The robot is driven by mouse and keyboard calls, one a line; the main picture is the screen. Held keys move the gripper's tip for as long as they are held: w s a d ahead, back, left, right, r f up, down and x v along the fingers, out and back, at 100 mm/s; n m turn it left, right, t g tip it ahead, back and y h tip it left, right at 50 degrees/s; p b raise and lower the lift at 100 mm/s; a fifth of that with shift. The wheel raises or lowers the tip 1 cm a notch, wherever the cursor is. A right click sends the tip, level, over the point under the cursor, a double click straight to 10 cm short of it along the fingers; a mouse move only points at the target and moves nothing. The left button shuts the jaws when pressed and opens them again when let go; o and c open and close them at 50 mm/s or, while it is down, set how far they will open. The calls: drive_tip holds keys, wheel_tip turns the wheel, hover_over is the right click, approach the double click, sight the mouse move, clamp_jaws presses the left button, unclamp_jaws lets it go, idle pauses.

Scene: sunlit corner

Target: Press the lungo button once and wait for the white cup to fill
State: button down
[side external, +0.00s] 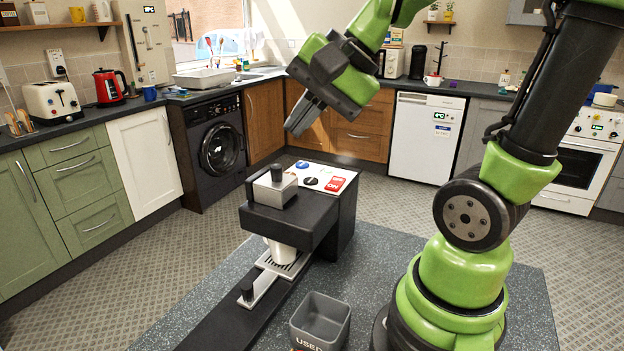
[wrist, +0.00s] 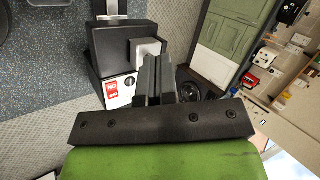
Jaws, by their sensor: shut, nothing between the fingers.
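The black coffee machine (side external: 325,228) stands on the speckled counter. I cannot read which button is lungo. The white cup (side external: 281,250) stands upright on the drip tray under the spout, partly hidden; its contents cannot be seen. My gripper (side external: 291,131) is shut and empty, above and behind the panel, apart from it. In the wrist view the machine (wrist: 120,48) lies beyond my fingers (wrist: 156,68), which hide part of the panel.
A grey bin marked USED (side external: 320,322) stands on the counter in front of the machine, near my base. A silver block with a dark knob (side external: 275,185) rises from the machine's top beside the panel. Space around my gripper is clear. Kitchen cabinets stand well back.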

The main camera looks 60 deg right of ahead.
drive_tip(key=w+d+f+m+t, duration=0.1)
drive_tip(key=w+d+f+m, duration=0.1)
drive_tip(key=w+d+m, duration=0.3)
drive_tip(key=m+t+h, duration=0.1)
drive_tip(key=m, duration=0.5)
hover_over(311, 181)
drive_tip(key=f, duration=0.2)
drive_tip(key=shift+r, duration=0.2)
drive_tip(key=shift+s+f, duration=0.1)
drive_tip(key=shift+f, duration=4.3)
drive_tip(key=shift+f, duration=0.15)
drive_tip(key=shift+f, duration=0.25)
